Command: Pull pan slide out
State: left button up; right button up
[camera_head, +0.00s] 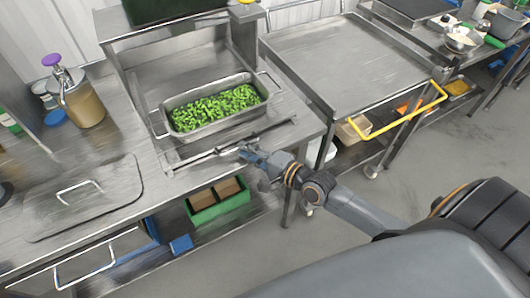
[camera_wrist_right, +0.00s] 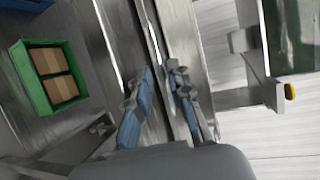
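A steel pan (camera_head: 167,121) full of green pieces sits on the slide (camera_head: 172,157), a metal shelf at the front of the counter. A thin bar (camera_head: 275,127) runs along the front of the slide. My right gripper (camera_head: 247,152) is at this bar, near its middle. In the right wrist view, its two blue-padded fingers (camera_wrist_right: 161,72) stand apart, with metal edges passing between them. I see no clear contact between the fingertips and the bar. My left gripper is out of view.
A pump bottle (camera_head: 83,103) and a lidded inset (camera_head: 85,197) are on the left counter. A green bin (camera_head: 217,206) with brown boxes is on the lower shelf. A cart (camera_head: 345,60) with a yellow handle (camera_head: 412,112) stands to the right. Open floor lies in front.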

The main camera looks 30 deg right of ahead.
jog(key=v, duration=1)
jog(key=shift+s, duration=0.2)
jog(key=shift+r, duration=0.15)
jog(key=s+d+f+n+g+h, duration=0.2)
jog(key=s+d+f, duration=0.1)
jog(key=f, duration=0.8)
jog(key=s+d+f+n+g+h, duration=0.2)
jog(key=s+d+f+n, duration=0.1)
jog(key=f, duration=0.8)
jog(key=s+d+f+n+g+h, duration=0.2)
jog(key=s+d+f, duration=0.1)
jog(key=f, duration=0.8)
jog(key=s+a+f+n+g, duration=0.3)
jog(key=s+f, duration=0.5)
jog(key=s, duration=0.4)
jog(key=s+a+f+n+g, duration=0.4)
jog(key=s+f, duration=0.4)
jog(key=s, duration=0.4)
jog(key=a+n, duration=0.1)
jog(key=n, duration=0.1)
jog(key=shift+a+n+g+h, duration=0.25)
jog(key=shift+n+g+h, duration=0.05)
jog(key=shift+h, duration=0.1)
